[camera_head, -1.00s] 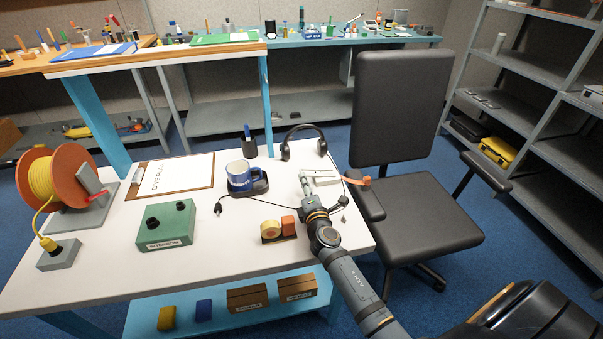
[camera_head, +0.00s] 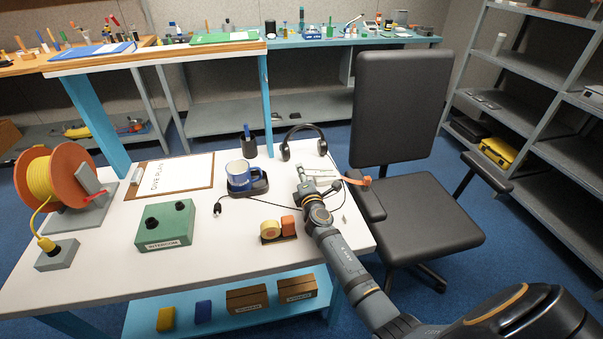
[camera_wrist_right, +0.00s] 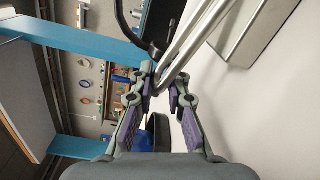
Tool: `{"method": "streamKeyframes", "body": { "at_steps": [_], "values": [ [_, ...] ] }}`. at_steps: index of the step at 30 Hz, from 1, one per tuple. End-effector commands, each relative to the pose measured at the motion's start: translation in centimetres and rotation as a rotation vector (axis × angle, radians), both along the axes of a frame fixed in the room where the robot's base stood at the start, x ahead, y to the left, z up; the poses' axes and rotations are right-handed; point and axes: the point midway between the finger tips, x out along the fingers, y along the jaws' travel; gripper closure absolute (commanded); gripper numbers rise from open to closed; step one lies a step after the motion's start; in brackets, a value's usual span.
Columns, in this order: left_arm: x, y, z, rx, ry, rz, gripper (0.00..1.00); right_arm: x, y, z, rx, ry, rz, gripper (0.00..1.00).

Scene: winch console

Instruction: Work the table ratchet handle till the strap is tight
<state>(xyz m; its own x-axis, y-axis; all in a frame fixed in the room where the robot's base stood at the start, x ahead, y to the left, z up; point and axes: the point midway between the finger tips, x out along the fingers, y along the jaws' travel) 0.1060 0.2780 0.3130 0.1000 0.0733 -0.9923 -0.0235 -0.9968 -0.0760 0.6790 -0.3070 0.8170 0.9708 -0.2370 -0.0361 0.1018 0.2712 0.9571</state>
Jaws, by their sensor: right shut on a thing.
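The table ratchet (camera_head: 320,176) sits at the right part of the white table, a grey metal piece with an orange strap (camera_head: 358,181) coming off its right side. My right gripper (camera_head: 299,172) is at the left side of the ratchet. In the right wrist view, my right gripper (camera_wrist_right: 165,88) is shut on the ratchet handle (camera_wrist_right: 188,42), a shiny metal bar running up between its fingertips. The broad metal body (camera_wrist_right: 255,28) of the ratchet shows beside it. Whether the strap is taut cannot be told. My left gripper is out of view.
A black office chair (camera_head: 402,130) is against the table's right side. A green intercom box (camera_head: 166,224) and an orange cable reel (camera_head: 54,178) are further left.

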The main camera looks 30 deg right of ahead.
Motion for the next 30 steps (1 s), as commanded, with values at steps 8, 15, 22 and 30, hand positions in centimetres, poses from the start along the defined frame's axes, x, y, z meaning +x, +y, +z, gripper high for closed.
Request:
{"method": "streamKeyframes", "body": {
  "at_steps": [8,15,22,30],
  "values": [
    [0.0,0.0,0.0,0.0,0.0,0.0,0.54,0.0,0.0,0.1,-0.001,-0.001,-0.001,1.0],
    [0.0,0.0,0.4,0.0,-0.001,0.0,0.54,0.0,-0.1,0.6,0.032,-0.01,-0.001,1.0],
    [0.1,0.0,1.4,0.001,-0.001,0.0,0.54,-0.1,-0.7,2.4,0.157,-0.04,0.0,1.0],
    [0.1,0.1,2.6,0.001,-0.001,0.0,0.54,-0.4,-2.1,4.9,0.396,-0.095,0.0,1.0]
  ]
}}
